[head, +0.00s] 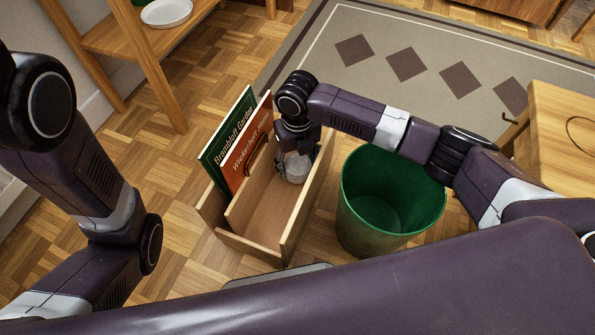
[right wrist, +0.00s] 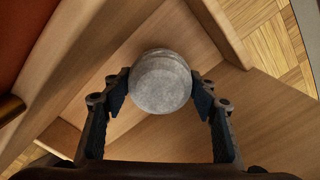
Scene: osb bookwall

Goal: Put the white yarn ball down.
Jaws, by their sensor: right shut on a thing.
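The white yarn ball (head: 297,168) is inside the wooden book holder (head: 253,250), towards its far end. In the right wrist view it shows as a round, greyish-white ball (right wrist: 161,82) between the two fingers. My right gripper (head: 294,151) points down into the holder and is shut on the ball, a finger on each side. In the right wrist view the gripper (right wrist: 160,95) has the holder's wooden floor and walls behind it. I cannot tell whether the ball touches the holder's floor. My left arm is at the left, but its gripper is out of view.
A green book (head: 228,140) and an orange book (head: 247,152) stand in the holder's left slot. A green bin (head: 375,235) stands close to its right. A wooden shelf (head: 125,38) with a white plate (head: 166,12) is at upper left. A wooden cabinet (head: 560,130) is at right.

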